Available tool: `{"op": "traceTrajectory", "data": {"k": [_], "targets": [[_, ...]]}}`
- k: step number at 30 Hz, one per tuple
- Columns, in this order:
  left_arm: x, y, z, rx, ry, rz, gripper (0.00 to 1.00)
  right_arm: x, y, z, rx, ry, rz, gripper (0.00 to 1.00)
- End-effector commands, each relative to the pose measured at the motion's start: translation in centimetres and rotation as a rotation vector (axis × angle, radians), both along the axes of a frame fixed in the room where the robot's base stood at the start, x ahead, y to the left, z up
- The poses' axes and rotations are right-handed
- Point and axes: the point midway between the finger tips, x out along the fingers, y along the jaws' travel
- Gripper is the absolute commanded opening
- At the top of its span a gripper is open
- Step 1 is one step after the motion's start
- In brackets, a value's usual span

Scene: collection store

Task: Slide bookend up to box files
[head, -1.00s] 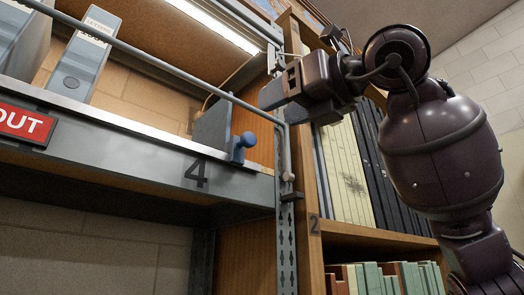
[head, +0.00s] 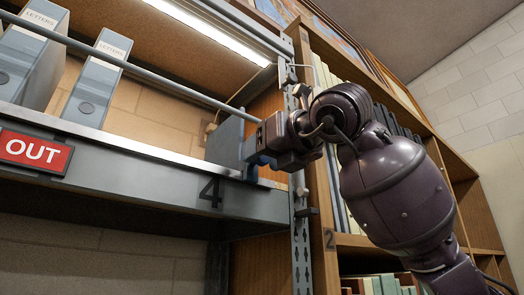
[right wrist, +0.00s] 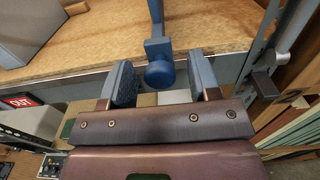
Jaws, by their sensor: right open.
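The bookend, a grey upright plate (head: 224,140) with a blue knob, stands near the right end of shelf 4. Its knob (right wrist: 160,73) shows in the right wrist view. Two grey-blue box files, a left one (head: 33,62) and a right one (head: 96,75) labelled LETTERS, stand farther left, with a wide gap between them and the bookend. My right gripper (head: 256,153) is at the bookend's front and partly covers the knob. In the right wrist view my gripper (right wrist: 163,82) is open, with the knob between its two fingers and space on both sides. My left gripper is not in view.
A metal rail (head: 130,67) runs across above the shelf front. The shelf's front beam (head: 130,160) carries a red OUT sign (head: 34,152). A slotted metal post (head: 299,225) and a wooden bookcase (head: 325,255) stand close on the right. The shelf between files and bookend is clear.

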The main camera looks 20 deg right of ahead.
Motion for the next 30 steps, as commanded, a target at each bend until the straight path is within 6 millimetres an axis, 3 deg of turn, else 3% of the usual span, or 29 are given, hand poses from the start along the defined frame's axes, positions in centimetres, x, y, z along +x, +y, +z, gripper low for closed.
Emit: {"op": "traceTrajectory", "data": {"k": [13,24,30], "targets": [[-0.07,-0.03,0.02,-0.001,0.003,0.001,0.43,0.91,0.34,-0.07,0.000,0.000,0.001,0.56],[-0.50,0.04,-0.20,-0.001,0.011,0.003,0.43,0.87,0.33,-0.04,0.000,0.000,0.001,0.00],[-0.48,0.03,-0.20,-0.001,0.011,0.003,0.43,0.86,0.33,-0.04,0.000,0.000,0.001,0.00]]}}
